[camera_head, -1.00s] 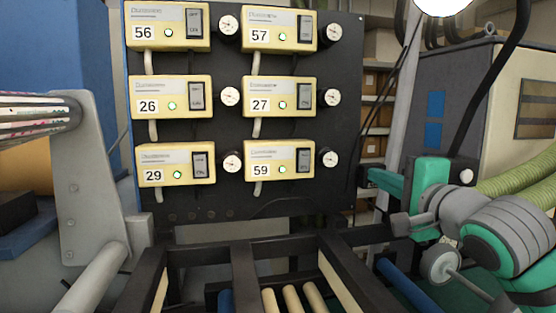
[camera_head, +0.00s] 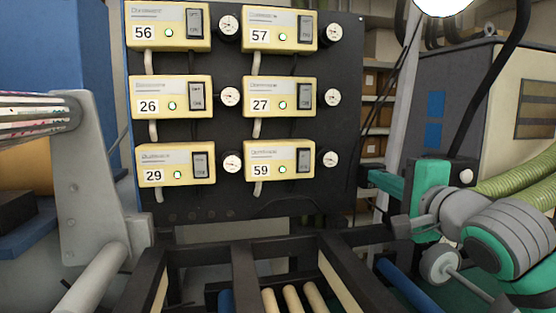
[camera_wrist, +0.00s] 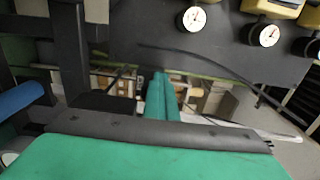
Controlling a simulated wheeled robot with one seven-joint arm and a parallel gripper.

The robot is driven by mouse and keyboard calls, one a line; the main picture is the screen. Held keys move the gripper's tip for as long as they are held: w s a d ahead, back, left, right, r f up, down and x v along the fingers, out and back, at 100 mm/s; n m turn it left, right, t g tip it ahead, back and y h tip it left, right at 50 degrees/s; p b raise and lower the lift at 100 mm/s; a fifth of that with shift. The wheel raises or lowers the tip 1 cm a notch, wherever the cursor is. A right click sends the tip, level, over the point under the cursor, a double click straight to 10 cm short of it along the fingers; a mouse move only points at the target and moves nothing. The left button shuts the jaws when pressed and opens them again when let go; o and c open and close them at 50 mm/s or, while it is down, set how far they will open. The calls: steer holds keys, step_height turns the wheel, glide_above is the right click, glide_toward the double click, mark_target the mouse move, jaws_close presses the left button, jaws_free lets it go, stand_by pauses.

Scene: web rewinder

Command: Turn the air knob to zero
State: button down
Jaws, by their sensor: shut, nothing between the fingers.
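Round white dial gauges in black housings sit to the right of yellow control boxes on a dark panel (camera_head: 225,200). The lower-right gauge (camera_head: 330,158) is beside box 59 (camera_head: 279,160); the lower-left gauge (camera_head: 232,161) is beside box 29 (camera_head: 176,164). I cannot tell which part is the air knob. My gripper (camera_head: 369,176) is right of the panel, below the gauges and apart from them. In the wrist view, its green fingers (camera_wrist: 162,78) are shut and empty, with a gauge (camera_wrist: 192,18) and another gauge (camera_wrist: 266,35) above them.
Dark frame bars (camera_head: 240,270) and pale rollers (camera_head: 290,298) lie below the panel. A grey bracket (camera_head: 85,185) stands at the left. A grey cabinet (camera_head: 455,105) and green ribbed hose (camera_head: 515,175) are at the right. The space before the panel looks clear.

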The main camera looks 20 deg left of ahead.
steer(key=shift+d+f, duration=0.1)
steer(key=shift+f, duration=0.9)
steer(key=shift+s+a+v, duration=0.1)
steer(key=shift+a+v, duration=0.1)
steer(key=shift+v, duration=1.3)
steer(key=shift+s+a+v, duration=0.15)
steer(key=shift+v, duration=1.35)
steer(key=shift+f, duration=0.1)
